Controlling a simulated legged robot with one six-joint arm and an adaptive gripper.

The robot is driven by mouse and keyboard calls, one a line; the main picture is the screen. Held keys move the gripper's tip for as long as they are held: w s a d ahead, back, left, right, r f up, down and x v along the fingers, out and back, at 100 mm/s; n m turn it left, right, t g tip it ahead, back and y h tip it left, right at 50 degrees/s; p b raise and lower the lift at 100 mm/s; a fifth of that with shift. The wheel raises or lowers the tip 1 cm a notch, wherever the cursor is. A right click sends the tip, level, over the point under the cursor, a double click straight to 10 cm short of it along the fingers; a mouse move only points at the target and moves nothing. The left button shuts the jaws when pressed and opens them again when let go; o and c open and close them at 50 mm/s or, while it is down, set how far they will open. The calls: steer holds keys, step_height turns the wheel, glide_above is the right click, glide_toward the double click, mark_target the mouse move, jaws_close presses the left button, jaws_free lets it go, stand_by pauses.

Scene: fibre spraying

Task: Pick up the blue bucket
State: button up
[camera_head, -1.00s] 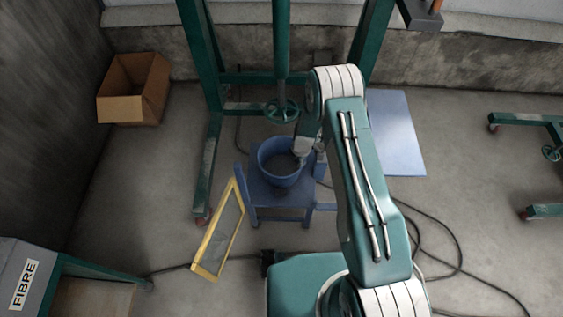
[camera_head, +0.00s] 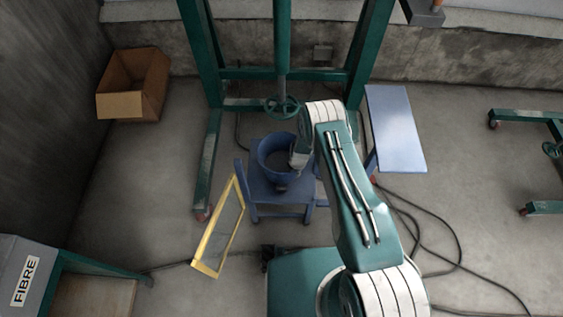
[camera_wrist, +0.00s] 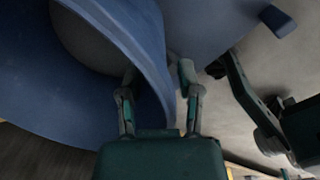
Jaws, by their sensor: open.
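The blue bucket (camera_head: 264,160) sits on a blue chair (camera_head: 268,203) in the head view; I cannot tell whether it stands fully upright. My gripper is at the bucket's right side, partly hidden by my own arm. In the wrist view, my gripper (camera_wrist: 158,82) is open, with its fingers on either side of the bucket's curved wall (camera_wrist: 150,62). The left finger shows against the blue bucket and the right finger is just outside the rim. I cannot tell whether either finger touches the wall.
A green frame with a handwheel (camera_head: 281,106) stands behind the chair. A yellow-framed screen (camera_head: 219,228) leans at its left, and a pale blue panel (camera_head: 396,130) is at its right. A cardboard box (camera_head: 133,85) is at back left. Cables (camera_head: 440,235) lie on the right floor.

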steer(key=shift+w+f, duration=0.1)
steer(key=shift+f, duration=0.4)
jaws_close()
steer(key=shift+w, duration=0.1)
steer(key=shift+a+r, duration=0.1)
steer(key=shift+r, duration=0.1)
